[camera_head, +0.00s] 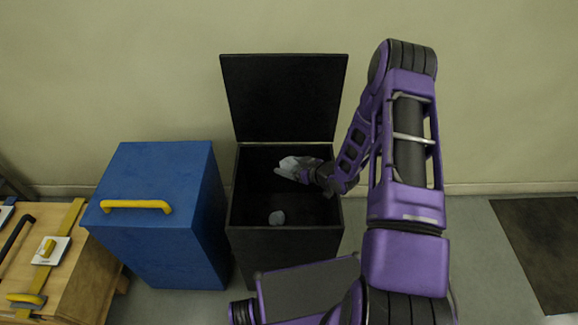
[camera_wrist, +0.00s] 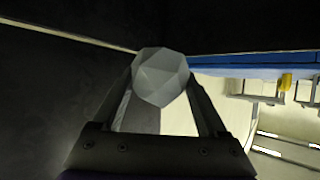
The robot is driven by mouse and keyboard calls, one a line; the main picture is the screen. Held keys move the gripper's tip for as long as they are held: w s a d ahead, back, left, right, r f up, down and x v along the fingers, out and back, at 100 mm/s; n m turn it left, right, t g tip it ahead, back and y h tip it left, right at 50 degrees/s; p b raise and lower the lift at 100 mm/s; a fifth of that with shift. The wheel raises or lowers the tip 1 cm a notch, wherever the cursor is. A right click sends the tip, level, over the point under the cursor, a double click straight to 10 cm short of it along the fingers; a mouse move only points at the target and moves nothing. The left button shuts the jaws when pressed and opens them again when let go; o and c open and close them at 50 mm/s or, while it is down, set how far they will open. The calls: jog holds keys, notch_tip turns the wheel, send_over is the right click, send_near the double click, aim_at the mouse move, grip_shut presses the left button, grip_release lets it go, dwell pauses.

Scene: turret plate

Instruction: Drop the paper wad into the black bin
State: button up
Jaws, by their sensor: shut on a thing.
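The black bin (camera_head: 285,245) stands on the floor at the middle of the head view with its lid (camera_head: 285,98) raised against the wall. My gripper (camera_head: 297,168) reaches in from the right, over the bin's opening. Its fingers are shut on a pale, faceted paper wad (camera_wrist: 160,77), seen between the fingertips in the wrist view. In the head view the whitish wad (camera_head: 288,166) shows at the gripper's tip, partly unclear. A second small grey lump (camera_head: 277,217) shows inside the bin, near its front wall.
A blue bin (camera_head: 155,205) with a closed lid and yellow handle (camera_head: 136,205) stands left of the black bin. A wooden table (camera_head: 95,275) with tools is at the far left. A dark mat (camera_head: 545,245) lies on the floor at the right.

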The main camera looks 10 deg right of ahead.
notch_tip(320, 180, down, 6)
jog(key=b, duration=0.3)
jog(key=shift+r, duration=0.25)
jog(key=o, duration=1.2)
jog(key=p+v, duration=0.2)
jog(key=v, duration=1.5)
jog(key=shift+s+d+r, duration=0.1)
jog(key=shift+s, duration=0.05)
